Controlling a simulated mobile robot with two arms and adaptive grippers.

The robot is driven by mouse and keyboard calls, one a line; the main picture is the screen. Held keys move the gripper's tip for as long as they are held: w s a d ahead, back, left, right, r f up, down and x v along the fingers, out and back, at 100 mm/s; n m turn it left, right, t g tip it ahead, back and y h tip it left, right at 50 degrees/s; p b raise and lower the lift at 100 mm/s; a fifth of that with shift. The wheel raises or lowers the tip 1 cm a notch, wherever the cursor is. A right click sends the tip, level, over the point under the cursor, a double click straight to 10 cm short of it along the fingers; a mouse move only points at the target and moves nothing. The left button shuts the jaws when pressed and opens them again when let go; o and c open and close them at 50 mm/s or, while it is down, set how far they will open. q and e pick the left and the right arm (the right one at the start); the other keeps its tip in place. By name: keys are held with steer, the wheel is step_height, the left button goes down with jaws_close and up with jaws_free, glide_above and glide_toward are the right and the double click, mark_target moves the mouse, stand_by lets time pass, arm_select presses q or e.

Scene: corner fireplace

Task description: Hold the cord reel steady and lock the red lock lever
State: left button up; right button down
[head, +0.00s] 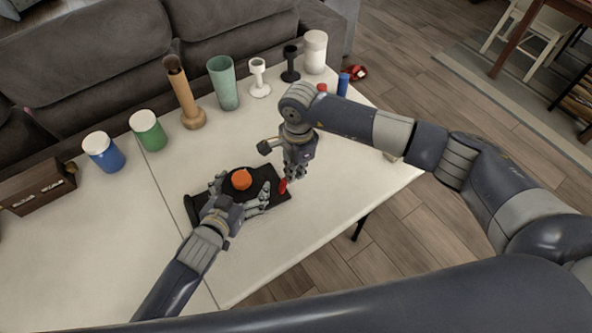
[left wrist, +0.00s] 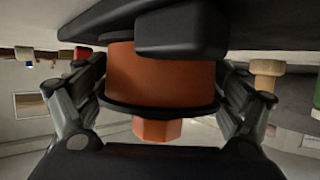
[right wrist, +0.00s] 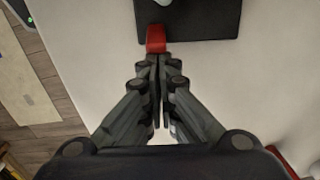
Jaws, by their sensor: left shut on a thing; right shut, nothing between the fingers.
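The cord reel stands on a black base plate (head: 272,196) on the white table, with its orange hub (head: 241,179) on top. In the left wrist view its orange drum (left wrist: 160,75) and black flange fill the middle. My left gripper (head: 240,190) is shut on the reel, one finger on each side. The red lock lever (head: 283,186) is at the plate's right edge; it also shows in the right wrist view (right wrist: 156,38). My right gripper (head: 290,174) is shut and empty, pointing down with its fingertips beside the lever. I cannot tell whether they touch it.
Behind the reel stand a blue cup (head: 103,152), a green cup (head: 147,131), a wooden vase (head: 183,95), a green tumbler (head: 223,84) and several smaller items. A brown box (head: 36,187) is at the left. The table's front left is clear.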

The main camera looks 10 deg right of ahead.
steer(key=shift+s+a+r, duration=0.2)
steer(key=shift+a+r, duration=0.15)
steer(key=shift+a, duration=0.3)
steer(key=shift+s+a+r+h, duration=0.15)
steer(key=shift+a+h, duration=0.1)
steer(key=shift+h, duration=0.25)
arm_select(q)
steer(key=shift+a+f, duration=0.1)
arm_select(e)
steer(key=shift+r, duration=0.1)
steer(key=shift+r, duration=0.65)
steer(key=shift+d, duration=0.1)
